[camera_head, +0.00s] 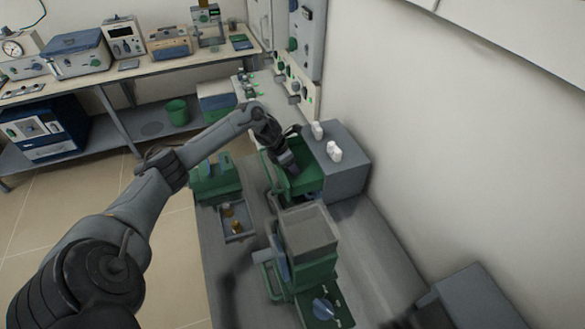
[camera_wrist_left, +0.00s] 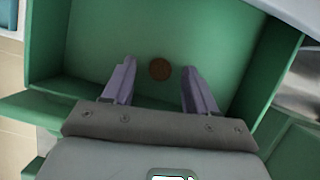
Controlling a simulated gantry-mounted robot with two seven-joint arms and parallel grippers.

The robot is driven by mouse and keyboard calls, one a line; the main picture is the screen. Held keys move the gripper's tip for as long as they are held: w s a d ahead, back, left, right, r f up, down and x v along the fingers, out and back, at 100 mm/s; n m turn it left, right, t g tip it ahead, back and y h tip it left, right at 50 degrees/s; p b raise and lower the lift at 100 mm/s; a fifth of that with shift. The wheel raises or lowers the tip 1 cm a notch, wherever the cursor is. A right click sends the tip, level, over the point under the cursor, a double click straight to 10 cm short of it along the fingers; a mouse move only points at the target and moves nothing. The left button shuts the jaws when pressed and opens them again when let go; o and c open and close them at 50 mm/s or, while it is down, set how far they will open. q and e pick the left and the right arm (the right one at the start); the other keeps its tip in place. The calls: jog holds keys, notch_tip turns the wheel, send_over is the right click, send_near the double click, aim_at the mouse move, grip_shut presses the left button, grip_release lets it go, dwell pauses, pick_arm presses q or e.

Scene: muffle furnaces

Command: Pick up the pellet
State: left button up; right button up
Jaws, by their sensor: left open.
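The pellet (camera_wrist_left: 160,69) is a small round brown disc on the floor of an open green box (camera_wrist_left: 85,60) in the left wrist view. My left gripper (camera_wrist_left: 158,78) is open, with one finger on each side of the pellet in the picture. I cannot tell how far the fingertips are above it. In the head view my left gripper (camera_head: 287,163) reaches down into the green box (camera_head: 306,180), which hides the pellet there. My right gripper is not in view.
A grey block (camera_head: 345,170) with white jars (camera_head: 334,151) stands right of the green box. A small tray (camera_head: 237,222) with brown items lies nearer on the bench. A green furnace with a grey top (camera_head: 308,232) stands in front. The wall is close on the right.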

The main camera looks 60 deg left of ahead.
pick_arm(q)
grip_shut()
dwell(0.4)
